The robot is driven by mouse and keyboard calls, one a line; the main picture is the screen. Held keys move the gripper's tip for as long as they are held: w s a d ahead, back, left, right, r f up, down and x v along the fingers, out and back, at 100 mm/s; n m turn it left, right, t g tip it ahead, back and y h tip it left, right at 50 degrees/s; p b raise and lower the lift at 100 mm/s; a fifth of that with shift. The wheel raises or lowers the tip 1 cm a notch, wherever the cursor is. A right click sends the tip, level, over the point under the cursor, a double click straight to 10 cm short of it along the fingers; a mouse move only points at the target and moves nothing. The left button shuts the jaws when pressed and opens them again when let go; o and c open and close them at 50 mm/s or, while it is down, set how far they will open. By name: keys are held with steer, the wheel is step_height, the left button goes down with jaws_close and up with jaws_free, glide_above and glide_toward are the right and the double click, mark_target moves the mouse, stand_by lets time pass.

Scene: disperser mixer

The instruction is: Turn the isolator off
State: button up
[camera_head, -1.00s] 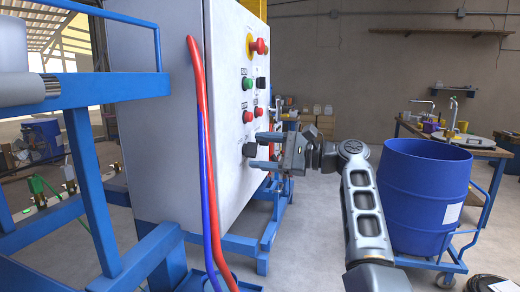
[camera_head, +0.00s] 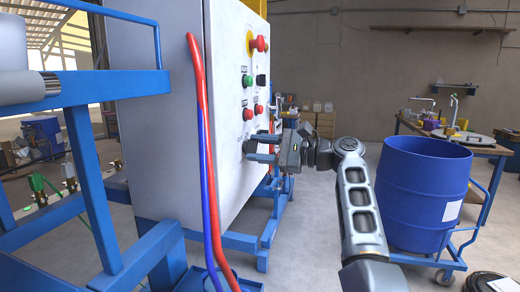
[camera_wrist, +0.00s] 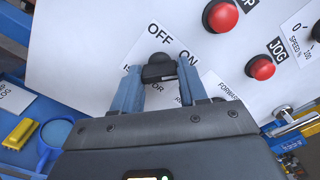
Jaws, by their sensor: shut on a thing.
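The isolator is a black knob (camera_wrist: 158,68) low on the white panel face in the wrist view. The labels OFF and ON are printed above and to the right of it. My gripper (camera_wrist: 160,78) has its two blue-grey fingers on either side of the knob, shut on it. In the head view my gripper (camera_head: 258,147) reaches in from the right to the lower part of the cabinet (camera_head: 176,135). There the fingers partly hide the knob.
Red buttons (camera_wrist: 221,15) and (camera_wrist: 261,68) sit right of the knob. In the head view, a red emergency stop (camera_head: 261,44) is above, and red and blue cables (camera_head: 203,150) hang down the cabinet edge. A blue drum (camera_head: 422,195) stands right of my arm.

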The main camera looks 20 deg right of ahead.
steer(key=shift+f+n+b, duration=0.1)
steer(key=shift+n+b, duration=6.45)
steer(key=shift+n, duration=1.45)
steer(key=o, duration=1.1)
steer(key=shift+c, duration=0.2)
steer(key=shift+d, duration=0.1)
